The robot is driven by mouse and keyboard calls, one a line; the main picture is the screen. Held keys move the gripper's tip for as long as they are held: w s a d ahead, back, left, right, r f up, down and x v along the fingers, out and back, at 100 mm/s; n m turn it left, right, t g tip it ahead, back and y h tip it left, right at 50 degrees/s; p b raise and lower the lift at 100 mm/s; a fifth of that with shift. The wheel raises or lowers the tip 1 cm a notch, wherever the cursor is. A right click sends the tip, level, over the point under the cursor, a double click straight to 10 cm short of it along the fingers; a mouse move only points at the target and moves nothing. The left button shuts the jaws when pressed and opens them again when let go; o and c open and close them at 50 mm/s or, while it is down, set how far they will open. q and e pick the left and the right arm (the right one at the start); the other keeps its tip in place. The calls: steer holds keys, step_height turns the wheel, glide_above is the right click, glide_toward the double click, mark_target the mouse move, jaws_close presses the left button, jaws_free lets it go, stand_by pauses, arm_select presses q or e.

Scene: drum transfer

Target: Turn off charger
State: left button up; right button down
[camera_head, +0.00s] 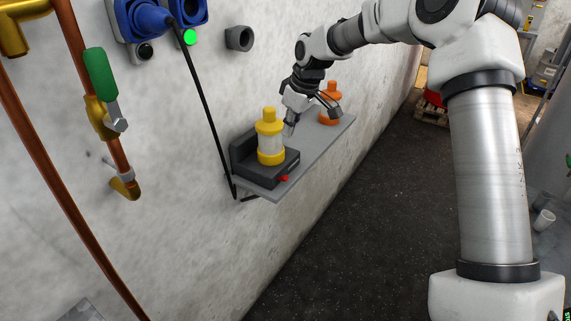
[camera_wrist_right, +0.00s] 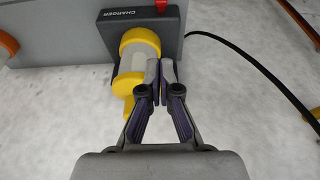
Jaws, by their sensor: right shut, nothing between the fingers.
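The charger (camera_head: 243,158) is a dark box on a grey wall shelf, with a small red switch (camera_head: 284,178) on its front. In the right wrist view the charger (camera_wrist_right: 170,35) shows its label, and the red switch (camera_wrist_right: 161,5) is at the top edge. A yellow lantern-like unit with a clear middle (camera_head: 270,143) stands upright on the charger. My right gripper (camera_head: 290,129) is shut and empty, just right of this unit. In the right wrist view its fingertips (camera_wrist_right: 165,65) overlap the unit's edge; I cannot tell whether they touch. My left gripper is not in view.
An orange unit (camera_head: 330,105) stands farther along the shelf (camera_head: 312,148). Copper pipes run at left. The floor right of the shelf is clear.

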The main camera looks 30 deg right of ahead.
steer(key=shift+w+a, duration=0.1)
steer(key=p, duration=0.3)
glide_above(282, 177)
steer(key=w, duration=0.1)
step_height(282, 177, down, 9)
steer(key=shift+f, duration=0.2)
steer(key=f, duration=0.1)
steer(key=s+f, duration=0.1)
steer(key=f+p, duration=0.1)
steer(key=shift+s+d+f, duration=0.15)
steer(key=shift+d, duration=0.15)
steer(key=shift+s+d+f, duration=0.1)
steer(key=shift+s+f, duration=0.05)
steer(key=shift+f, duration=0.15)
